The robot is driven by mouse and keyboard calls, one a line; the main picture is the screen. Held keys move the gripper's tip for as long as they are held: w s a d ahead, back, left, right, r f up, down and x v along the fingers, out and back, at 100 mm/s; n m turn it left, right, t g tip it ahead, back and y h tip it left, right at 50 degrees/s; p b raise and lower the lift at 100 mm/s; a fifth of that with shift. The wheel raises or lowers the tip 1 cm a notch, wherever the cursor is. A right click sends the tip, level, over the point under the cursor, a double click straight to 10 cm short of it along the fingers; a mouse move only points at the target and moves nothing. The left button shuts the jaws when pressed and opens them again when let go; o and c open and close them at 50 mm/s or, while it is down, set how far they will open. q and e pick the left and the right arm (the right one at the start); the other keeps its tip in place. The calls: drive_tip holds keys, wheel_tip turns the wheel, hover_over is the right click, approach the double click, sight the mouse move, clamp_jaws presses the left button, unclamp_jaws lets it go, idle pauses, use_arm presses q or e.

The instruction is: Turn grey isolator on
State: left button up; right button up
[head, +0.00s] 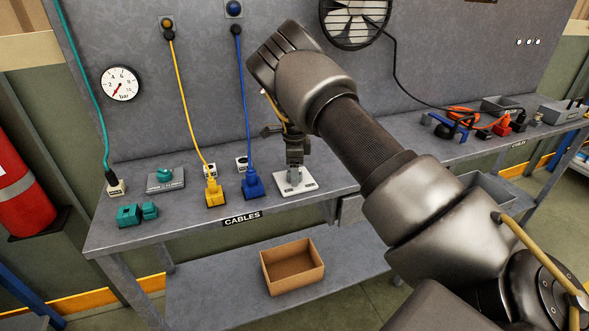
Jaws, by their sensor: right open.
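A light plate with a grey block on it, which looks like the grey isolator (309,184), stands on the bench's front part, right of the blue plug. My right gripper (294,162) points down right over it, its fingers around or just above the block. The jaws are open. The hand and forearm cover much of the view from above, so the isolator's handle position and any contact cannot be told. My left gripper is not in view.
A blue plug (253,187) and a yellow plug (214,194) with upright cables stand just left. A teal knob on a grey base (165,180) is farther left. A cardboard box (292,267) lies on the lower shelf. Cables and tools clutter the bench's right end.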

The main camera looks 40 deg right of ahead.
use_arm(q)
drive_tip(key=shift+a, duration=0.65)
use_arm(e)
drive_tip(key=c, duration=1)
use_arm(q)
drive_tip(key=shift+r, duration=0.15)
use_arm(e)
drive_tip(key=shift+m, duration=0.3)
drive_tip(key=shift+r, duration=0.1)
drive_tip(key=m+p, duration=0.1)
drive_tip(key=m, duration=0.1)
drive_tip(key=shift+m, duration=0.4)
drive_tip(key=shift+m+p, duration=0.4)
drive_tip(key=shift+m, duration=0.5)
drive_tip(key=m+p, duration=0.1)
drive_tip(key=m, duration=0.8)
drive_tip(key=shift+w, duration=0.1)
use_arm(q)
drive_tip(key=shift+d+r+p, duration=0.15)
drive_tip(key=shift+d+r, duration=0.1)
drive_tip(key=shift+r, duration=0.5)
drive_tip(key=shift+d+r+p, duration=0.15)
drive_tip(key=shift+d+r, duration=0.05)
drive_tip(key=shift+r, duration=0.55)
use_arm(e)
drive_tip(key=shift+m, duration=1.8)
drive_tip(key=shift+d, duration=0.1)
